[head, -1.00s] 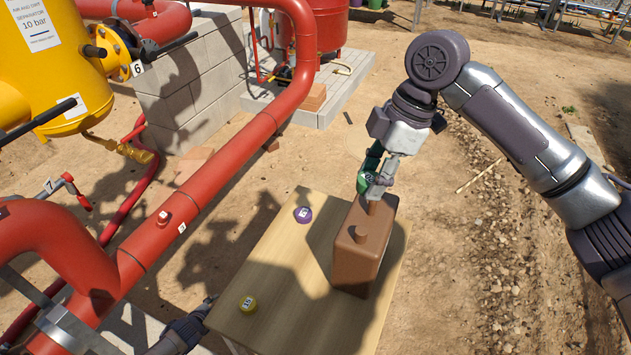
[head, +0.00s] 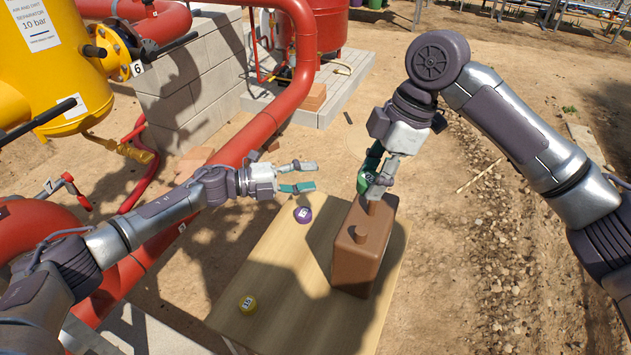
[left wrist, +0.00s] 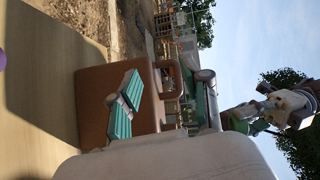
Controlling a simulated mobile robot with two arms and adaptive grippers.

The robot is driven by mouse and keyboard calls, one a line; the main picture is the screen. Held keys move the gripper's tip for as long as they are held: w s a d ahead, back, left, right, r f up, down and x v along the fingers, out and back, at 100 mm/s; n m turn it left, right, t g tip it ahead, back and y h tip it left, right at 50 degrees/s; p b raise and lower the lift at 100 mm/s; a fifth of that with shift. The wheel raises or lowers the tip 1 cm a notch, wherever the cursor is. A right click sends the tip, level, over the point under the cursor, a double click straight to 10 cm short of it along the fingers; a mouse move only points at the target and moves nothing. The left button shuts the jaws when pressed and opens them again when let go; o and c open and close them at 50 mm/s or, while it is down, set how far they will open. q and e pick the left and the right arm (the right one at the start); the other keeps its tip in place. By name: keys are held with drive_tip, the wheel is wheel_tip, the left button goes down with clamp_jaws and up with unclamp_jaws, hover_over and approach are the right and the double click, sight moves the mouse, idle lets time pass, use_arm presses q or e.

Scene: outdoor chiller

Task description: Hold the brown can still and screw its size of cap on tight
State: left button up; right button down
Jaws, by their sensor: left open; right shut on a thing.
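The brown can (head: 362,255) stands upright on the wooden table. My left gripper (head: 312,177) is open and empty, above the table's far edge, left of my right gripper. The left wrist view shows its open fingers (left wrist: 125,104) before the can (left wrist: 98,85).
The table (head: 285,265) has clear room between the caps and the can. Red pipes (head: 215,165) run along its left, beneath my left arm. A yellow separator tank (head: 55,70) and a block wall (head: 190,80) stand behind. Open dirt ground lies to the right.

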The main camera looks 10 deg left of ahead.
use_arm(q)
drive_tip(key=s+d+r+m+g, duration=0.3)
drive_tip(key=s+d+m+g, duration=0.1)
drive_tip(key=s+m+g, duration=0.1)
drive_tip(key=shift+t, duration=0.3)
drive_tip(key=x, duration=1.1)
drive_tip(key=shift+w+d+r, duration=0.2)
drive_tip(key=shift+w, duration=0.15)
clamp_jaws()
drive_tip(key=c, duration=0.6)
unclamp_jaws()
clamp_jaws()
